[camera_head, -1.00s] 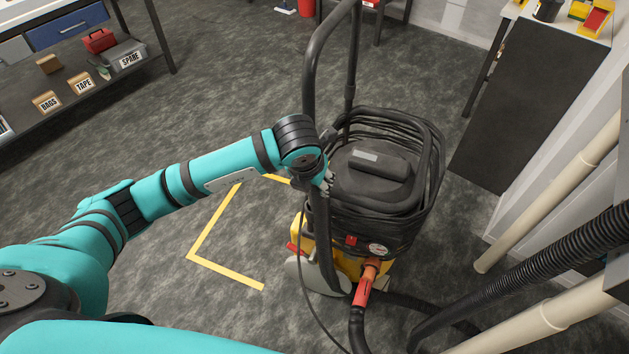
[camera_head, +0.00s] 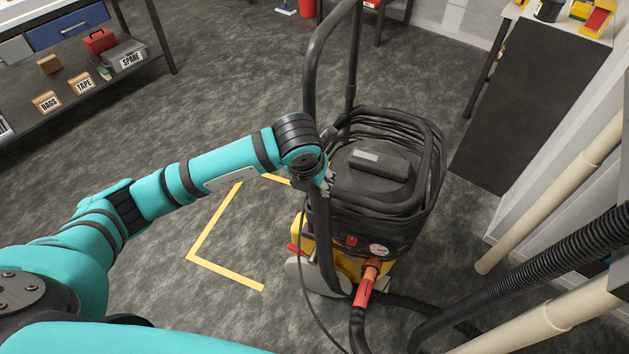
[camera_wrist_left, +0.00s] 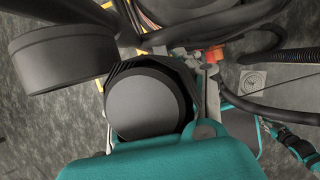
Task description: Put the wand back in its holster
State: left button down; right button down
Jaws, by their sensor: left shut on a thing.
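In the head view my left gripper (camera_head: 328,181) is at the near left side of the black and yellow extraction machine (camera_head: 375,185). It is shut on a dark upright tube that looks like the wand (camera_head: 321,240), though my wrist hides most of the grasp. The tube runs down beside the machine towards its grey wheel. I cannot make out the holster apart from the machine's dark frame. In the left wrist view a thick black cylinder (camera_wrist_left: 62,57) fills the upper left, and my wrist covers the centre. My right gripper is not in view.
The machine's tall black handle (camera_head: 312,60) rises behind my wrist. A red-cuffed hose (camera_head: 363,290) leaves its front. Yellow floor tape (camera_head: 215,225) lies left on clear carpet. A dark cabinet (camera_head: 530,105) and pale pipes (camera_head: 550,190) stand right; a shelf (camera_head: 70,95) stands upper left.

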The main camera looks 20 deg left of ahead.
aim_at(314, 190)
pick_arm(q)
jog(key=shift+f, duration=0.15)
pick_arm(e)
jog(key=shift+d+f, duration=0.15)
pick_arm(q)
jog(key=shift+a+f+b, duration=0.1)
jog(key=shift+f+b, duration=0.25)
jog(key=shift+b, duration=0.15)
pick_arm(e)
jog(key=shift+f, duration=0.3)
pick_arm(q)
jog(key=shift+f+b, duration=0.3)
jog(key=shift+f, duration=0.05)
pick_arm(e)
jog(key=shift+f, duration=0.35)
pick_arm(q)
jog(key=shift+f+b, duration=0.45)
jog(key=shift+f, duration=0.05)
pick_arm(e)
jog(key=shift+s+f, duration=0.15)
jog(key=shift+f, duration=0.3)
pick_arm(q)
jog(key=shift+f, duration=0.15)
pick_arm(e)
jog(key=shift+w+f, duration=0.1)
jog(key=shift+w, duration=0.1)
